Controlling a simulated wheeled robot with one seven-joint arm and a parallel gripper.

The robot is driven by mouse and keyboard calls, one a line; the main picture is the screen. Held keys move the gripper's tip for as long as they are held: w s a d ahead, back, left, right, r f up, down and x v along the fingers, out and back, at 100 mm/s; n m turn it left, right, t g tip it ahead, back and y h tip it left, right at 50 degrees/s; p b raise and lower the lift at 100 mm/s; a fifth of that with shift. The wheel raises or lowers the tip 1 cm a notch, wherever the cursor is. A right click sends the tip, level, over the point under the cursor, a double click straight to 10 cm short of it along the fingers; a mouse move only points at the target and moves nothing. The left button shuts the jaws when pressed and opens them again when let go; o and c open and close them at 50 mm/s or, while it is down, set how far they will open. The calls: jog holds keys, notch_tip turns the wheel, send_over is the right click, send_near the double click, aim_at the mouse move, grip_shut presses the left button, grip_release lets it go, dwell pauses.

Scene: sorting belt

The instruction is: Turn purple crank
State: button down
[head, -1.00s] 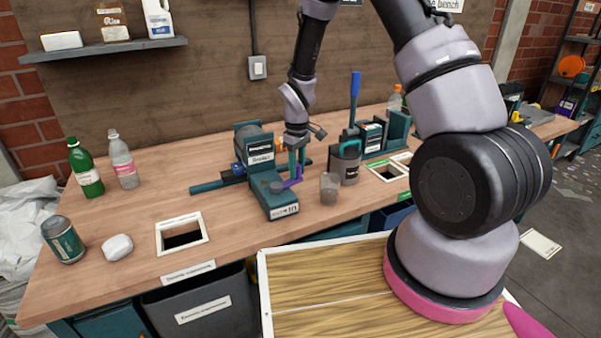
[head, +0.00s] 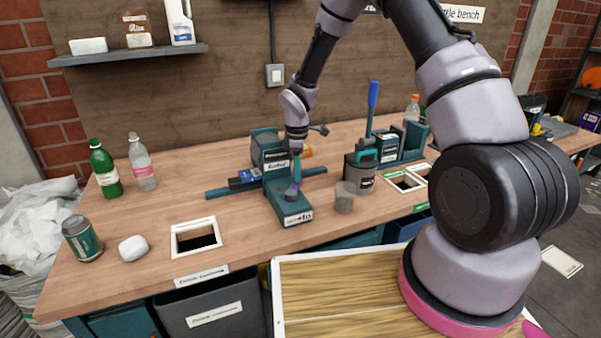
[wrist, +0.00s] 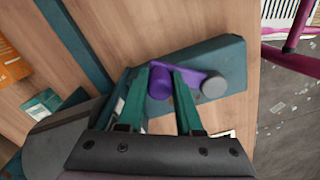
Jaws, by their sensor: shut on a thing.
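The purple crank (wrist: 188,73) sits on the teal base of a bench machine (wrist: 222,60). In the wrist view its arm runs from a grey round hub (wrist: 214,87) on the right to an upright purple handle (wrist: 160,86) on the left. My gripper (wrist: 162,88) is shut on that handle, with one teal finger on each side. In the head view my gripper (head: 296,178) points down over the front part of the machine (head: 292,212). Only a little of the purple crank (head: 293,188) shows there; my fingers hide the rest.
A clear cup (head: 344,198) and a dark grey canister (head: 361,174) stand just right of the machine. A white-framed opening (head: 197,222) lies to its left. Two bottles, a can and a white lump are farther left. Bare bench lies between.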

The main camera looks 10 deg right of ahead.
jog(key=shift+a, duration=0.1)
dwell(0.4)
jog(key=c, duration=0.6)
grip_release()
notch_tip(320, 180, up, 11)
jog(key=shift+w+f, duration=0.1)
